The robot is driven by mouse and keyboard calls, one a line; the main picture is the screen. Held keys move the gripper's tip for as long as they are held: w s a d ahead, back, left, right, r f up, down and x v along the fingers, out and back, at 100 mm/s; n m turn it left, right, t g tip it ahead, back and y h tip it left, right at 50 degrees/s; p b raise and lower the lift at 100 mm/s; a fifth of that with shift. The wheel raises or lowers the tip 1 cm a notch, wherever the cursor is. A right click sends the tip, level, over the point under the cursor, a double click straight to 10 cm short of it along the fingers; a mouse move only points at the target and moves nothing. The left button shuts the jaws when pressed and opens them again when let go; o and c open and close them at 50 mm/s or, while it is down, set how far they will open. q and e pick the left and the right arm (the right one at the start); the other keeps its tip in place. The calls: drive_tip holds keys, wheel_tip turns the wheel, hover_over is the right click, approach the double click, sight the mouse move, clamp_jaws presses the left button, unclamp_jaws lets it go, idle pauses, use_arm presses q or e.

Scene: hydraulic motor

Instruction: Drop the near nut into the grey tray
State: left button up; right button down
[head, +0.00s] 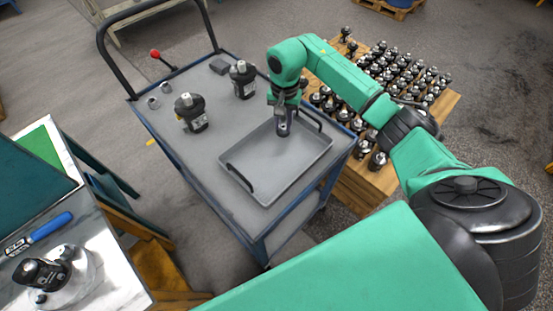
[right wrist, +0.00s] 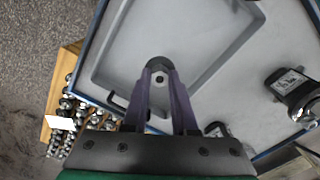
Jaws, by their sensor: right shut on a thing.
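My right gripper (head: 283,129) points down over the grey tray (head: 262,178), above its far part. It is shut on a small dark round piece with a hole, which I take to be the near nut (right wrist: 159,76); it shows at the fingertips in the right wrist view. The fingers mostly hide it in the head view, and I cannot tell its exact height above the tray floor. The tray floor looks empty. Two small grey rings (head: 158,95) stand on the cart's far left. My left gripper is out of view.
The tray sits on a blue-edged cart (head: 225,190) with black handles. Two dark motors (head: 190,112) (head: 243,80) and a small dark block (head: 219,67) stand on it. A red-knobbed lever (head: 155,54) rises at the far left. A wooden pallet (head: 365,178) of many parts lies right.

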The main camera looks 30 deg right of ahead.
drive_tip(key=shift+w+f, duration=0.3)
drive_tip(key=c, duration=1.1)
unclamp_jaws()
drive_tip(key=shift+s+r, duration=0.1)
drive_tip(key=o, duration=0.5)
drive_tip(key=shift+s+r, duration=0.1)
drive_tip(key=shift+s, duration=0.05)
drive_tip(key=shift+c, duration=0.2)
drive_tip(key=shift+r, duration=0.4)
wheel_tip(320, 180, up, 6)
drive_tip(key=b, duration=0.2)
drive_tip(key=shift+r+b, duration=0.25)
drive_tip(key=shift+b, duration=0.05)
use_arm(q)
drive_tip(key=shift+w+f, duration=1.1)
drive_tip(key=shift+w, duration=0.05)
use_arm(e)
wheel_tip(320, 180, up, 7)
drive_tip(key=shift+r, duration=0.15)
